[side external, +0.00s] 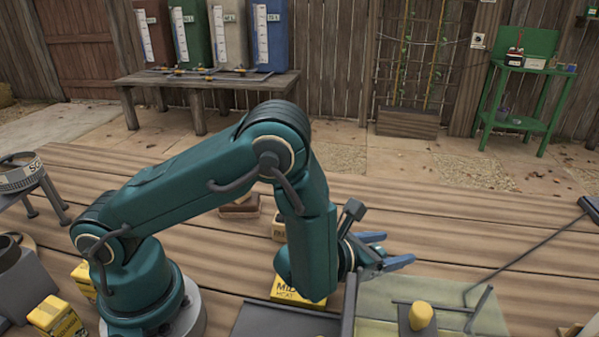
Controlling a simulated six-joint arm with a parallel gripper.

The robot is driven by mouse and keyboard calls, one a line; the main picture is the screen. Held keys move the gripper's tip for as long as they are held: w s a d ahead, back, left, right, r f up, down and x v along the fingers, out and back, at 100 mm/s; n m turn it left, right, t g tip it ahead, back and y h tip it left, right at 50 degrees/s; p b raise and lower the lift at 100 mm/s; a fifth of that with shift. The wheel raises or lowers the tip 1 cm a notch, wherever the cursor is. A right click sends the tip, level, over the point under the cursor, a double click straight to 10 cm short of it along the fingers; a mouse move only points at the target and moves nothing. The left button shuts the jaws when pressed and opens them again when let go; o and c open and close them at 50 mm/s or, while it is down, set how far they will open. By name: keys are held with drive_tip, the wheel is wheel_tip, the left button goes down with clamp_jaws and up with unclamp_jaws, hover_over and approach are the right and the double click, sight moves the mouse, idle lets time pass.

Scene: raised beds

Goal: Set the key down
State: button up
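My gripper (392,249) is right of the picture's middle, above the wooden table (475,215). Its two blue-grey fingers point right and stand apart, with a gap between them. I see nothing held in the gap. I cannot make out a key anywhere in this view. My arm and the picture's lower edge may hide part of the table.
A yellow block (421,315) stands on a dark piece below the gripper, beside a pale green mat (375,326). A yellow box (297,293) lies partly behind my arm. A thin dark rod (527,250) slants at right. Bare planks lie beyond the gripper.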

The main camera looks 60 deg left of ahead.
sight(375, 250)
drive_tip(key=shift+r, duration=0.15)
drive_tip(key=shift+s+r, duration=0.1)
drive_tip(key=shift+s, duration=0.1)
drive_tip(key=shift+v, duration=3.6)
